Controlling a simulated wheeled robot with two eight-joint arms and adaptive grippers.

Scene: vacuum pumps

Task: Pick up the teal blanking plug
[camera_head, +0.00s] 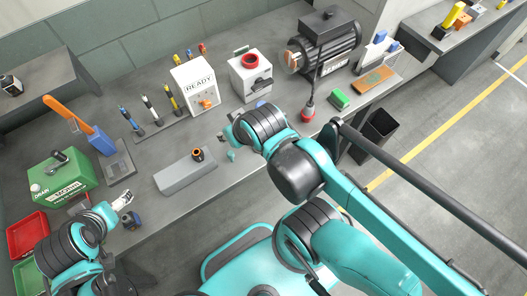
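A small teal piece (231,155) shows at the bench's front edge, just below my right gripper (229,137). It may be the teal blanking plug, but it is too small to be sure, and I cannot tell whether it touches the fingers. The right gripper is foreshortened and partly hidden by its own wrist, so its opening is unclear. My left gripper (122,200) is over the bench's front left part, beside a small dark blue object (130,219). Its fingers look close together, and I cannot tell whether they hold anything.
A grey block with a dark, orange-topped fitting (197,155) lies mid-bench. Behind it stand a READY box (196,84), a white unit with a red ring (250,61) and a motor pump (325,45). A green DRAIN can (62,180) and red bin (27,235) are left.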

